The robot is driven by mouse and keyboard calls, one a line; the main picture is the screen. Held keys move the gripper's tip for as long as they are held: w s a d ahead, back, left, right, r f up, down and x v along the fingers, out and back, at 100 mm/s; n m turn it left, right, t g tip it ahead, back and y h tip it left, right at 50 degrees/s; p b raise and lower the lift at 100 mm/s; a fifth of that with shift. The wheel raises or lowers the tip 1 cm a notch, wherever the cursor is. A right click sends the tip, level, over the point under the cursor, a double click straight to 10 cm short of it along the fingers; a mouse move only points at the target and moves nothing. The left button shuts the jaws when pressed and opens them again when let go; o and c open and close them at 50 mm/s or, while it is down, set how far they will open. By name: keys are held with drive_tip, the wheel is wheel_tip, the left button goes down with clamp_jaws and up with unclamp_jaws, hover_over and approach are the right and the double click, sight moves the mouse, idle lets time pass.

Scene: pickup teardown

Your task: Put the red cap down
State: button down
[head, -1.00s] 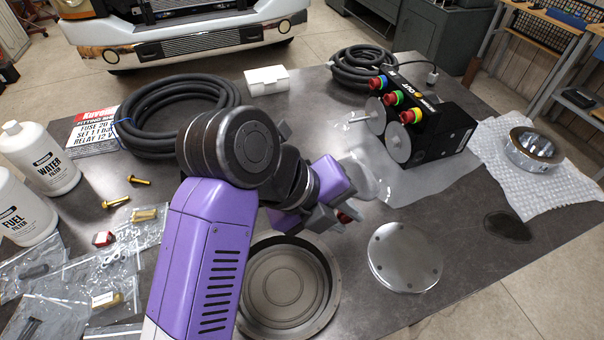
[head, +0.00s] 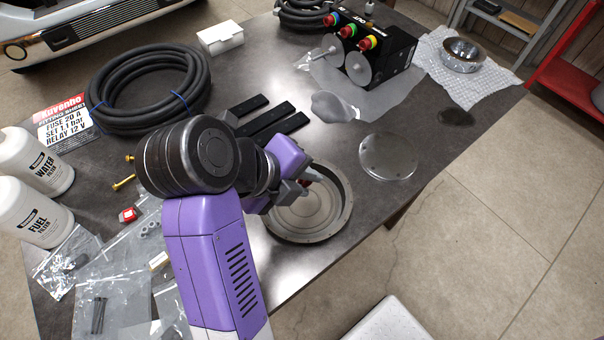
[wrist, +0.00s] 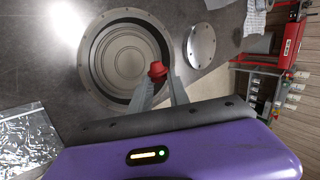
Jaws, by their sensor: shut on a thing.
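The red cap (wrist: 157,71) is between the fingertips of my gripper (wrist: 158,84) in the wrist view. My gripper is shut on it. In the head view my gripper (head: 300,186) is over the right part of the round metal housing (head: 277,226), and only a little of the red cap (head: 305,182) shows there. In the wrist view the cap appears over the right rim of the housing (wrist: 90,60). I cannot tell its height above the housing or table.
A round metal cover (head: 388,157) lies right of the housing. Black bars (head: 275,122) and a hose coil (head: 150,95) lie behind. A small red part (head: 127,215), plastic bags (head: 120,275) and white bottles (head: 35,160) are at the left. The table (head: 290,285) is bare in front.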

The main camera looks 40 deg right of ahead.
drive_tip(key=b, duration=0.4)
approach(314, 203)
drive_tip(key=shift+x, duration=2.6)
drive_tip(key=shift+d, duration=0.1)
drive_tip(key=c, duration=1.2)
unclamp_jaws()
drive_tip(key=shift+o, duration=0.2)
wheel_tip(314, 203, up, 7)
drive_tip(key=p, duration=0.3)
drive_tip(key=shift+p, duration=0.3)
